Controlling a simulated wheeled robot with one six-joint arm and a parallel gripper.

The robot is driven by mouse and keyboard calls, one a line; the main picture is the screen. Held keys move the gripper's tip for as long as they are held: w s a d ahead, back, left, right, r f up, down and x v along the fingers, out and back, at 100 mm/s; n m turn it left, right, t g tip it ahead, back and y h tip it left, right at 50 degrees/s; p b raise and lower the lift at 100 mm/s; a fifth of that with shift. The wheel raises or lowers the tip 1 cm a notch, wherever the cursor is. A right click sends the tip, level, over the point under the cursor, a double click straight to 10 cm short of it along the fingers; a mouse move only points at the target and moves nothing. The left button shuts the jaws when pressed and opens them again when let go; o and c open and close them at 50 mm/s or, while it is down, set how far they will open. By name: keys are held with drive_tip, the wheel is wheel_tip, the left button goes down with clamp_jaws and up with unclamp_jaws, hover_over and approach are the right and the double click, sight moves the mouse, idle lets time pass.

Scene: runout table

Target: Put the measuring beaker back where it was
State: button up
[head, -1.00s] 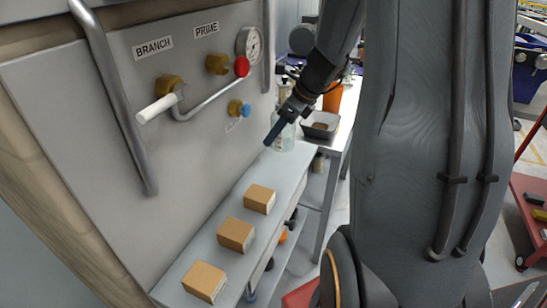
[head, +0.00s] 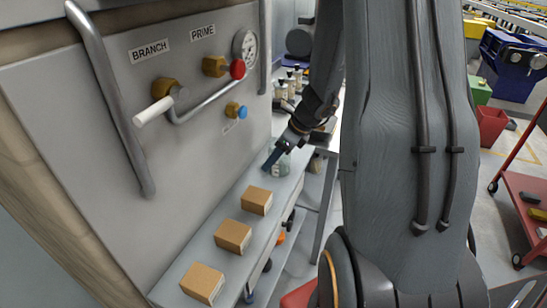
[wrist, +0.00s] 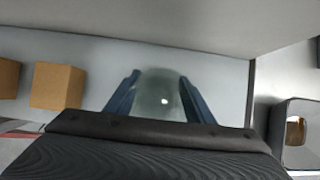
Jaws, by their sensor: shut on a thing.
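The measuring beaker (head: 281,167) is a clear, glassy vessel at the far end of the narrow grey shelf (head: 212,230) under the panel. My gripper (head: 271,161) has its blue fingers on the beaker. In the wrist view the beaker (wrist: 160,92) fills the space between the two fingers of my gripper (wrist: 160,98), one on each side. I cannot tell whether its base touches the shelf. Part of the beaker is hidden by the fingers and the wrist.
Several cardboard boxes stand along the shelf, the nearest-to-beaker one (head: 256,200) being closest to my gripper. The panel (head: 75,130) with its valves and red knob (head: 238,69) rises on the left. In the wrist view a grey tray (wrist: 301,132) sits at the right.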

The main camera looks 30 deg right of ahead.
drive_tip(key=shift+f, duration=0.2)
drive_tip(key=o, duration=1.1)
drive_tip(key=shift+c, duration=0.2)
drive_tip(key=shift+d+r, duration=0.1)
drive_tip(key=shift+r, duration=0.4)
drive_tip(key=v, duration=1.1)
drive_tip(key=shift+s, duration=0.15)
drive_tip(key=shift+r, duration=0.15)
